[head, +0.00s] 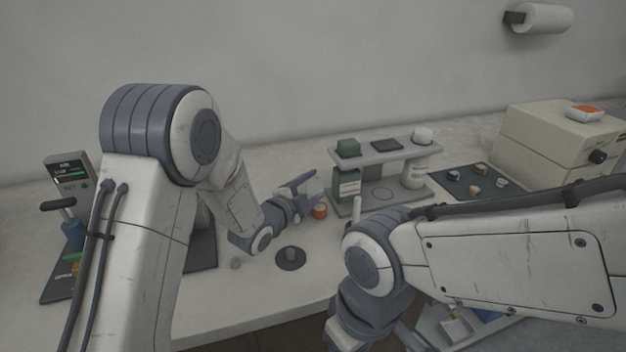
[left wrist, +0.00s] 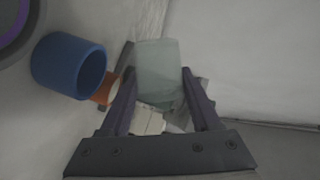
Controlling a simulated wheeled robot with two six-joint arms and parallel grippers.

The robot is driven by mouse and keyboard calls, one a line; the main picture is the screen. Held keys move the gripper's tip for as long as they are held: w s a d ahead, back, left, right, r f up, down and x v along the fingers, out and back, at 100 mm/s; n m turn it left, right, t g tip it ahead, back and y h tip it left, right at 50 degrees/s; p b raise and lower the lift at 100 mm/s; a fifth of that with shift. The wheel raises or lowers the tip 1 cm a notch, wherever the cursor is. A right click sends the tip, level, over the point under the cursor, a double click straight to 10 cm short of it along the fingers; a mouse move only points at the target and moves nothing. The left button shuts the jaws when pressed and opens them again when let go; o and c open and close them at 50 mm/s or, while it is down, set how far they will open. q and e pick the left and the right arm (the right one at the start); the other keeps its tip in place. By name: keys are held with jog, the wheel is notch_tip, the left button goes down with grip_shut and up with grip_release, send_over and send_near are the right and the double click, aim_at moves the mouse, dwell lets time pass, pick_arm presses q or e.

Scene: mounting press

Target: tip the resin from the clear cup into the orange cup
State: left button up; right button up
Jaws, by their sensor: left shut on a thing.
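My left gripper (head: 308,186) is shut on the clear cup (head: 317,187) and holds it above the worktop. In the left wrist view the pale, greenish see-through cup (left wrist: 158,68) sits between the two fingers of my left gripper (left wrist: 158,88). The orange cup (head: 320,212) stands on the worktop just below and beside the held cup. In the left wrist view the orange cup (left wrist: 103,92) is partly hidden behind a finger and a blue cup. I cannot make out the resin. My right gripper (head: 405,338) is low at the bottom edge, its fingers mostly cut off.
A grey shelf rack (head: 385,151) stands right of the orange cup. The blue cup (left wrist: 70,65) is close beside my left gripper. A dark round base (head: 290,259) lies in front. A dark mat (head: 470,181) with small pieces and a beige box machine (head: 550,145) are at right.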

pick_arm(q)
jog(key=shift+w+a+r+n+g+p, duration=0.1)
jog(key=shift+r+n+g+p, duration=0.15)
jog(key=shift+n+p, duration=1)
jog(key=n+g+p, duration=0.1)
jog(key=p, duration=0.2)
jog(key=r+n+g+p, duration=0.1)
jog(key=n+p, duration=0.1)
jog(key=p, duration=0.2)
jog(key=shift+w+a+r+h, duration=0.15)
jog(key=shift+h, duration=0.15)
jog(key=n+g+p, duration=0.1)
jog(key=p, duration=0.2)
jog(key=r+n+h+p, duration=0.1)
jog(key=n+p, duration=0.1)
jog(key=shift+r+g+p, duration=0.2)
jog(key=shift+g+p, duration=0.15)
jog(key=shift+p, duration=0.05)
jog(key=shift+s+r+n+g+h+p, duration=0.1)
jog(key=shift+s+n+g+h+p, duration=0.25)
jog(key=shift+p, duration=0.5)
jog(key=shift+w, duration=0.15)
jog(key=shift+d, duration=0.2)
